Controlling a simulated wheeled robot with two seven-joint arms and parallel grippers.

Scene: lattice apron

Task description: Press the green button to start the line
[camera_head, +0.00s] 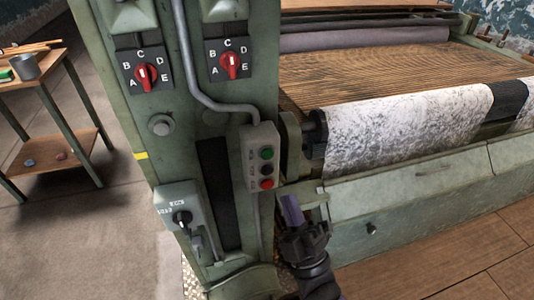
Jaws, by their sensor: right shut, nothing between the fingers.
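The green button (266,153) is the top one on a small grey control box (250,160) fixed to the green machine column. A black button (266,169) sits below it and a red button (267,184) is at the bottom. My right gripper (291,208) is shut and empty. In the picture it is below and a little right of the control box, apart from the green button. My left gripper is not in view.
Two red rotary selectors (146,77) (231,65) are higher on the column. A lever switch box (184,212) is lower left. A roller with speckled white fabric (410,130) lies right. A wooden table (45,84) stands at far left.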

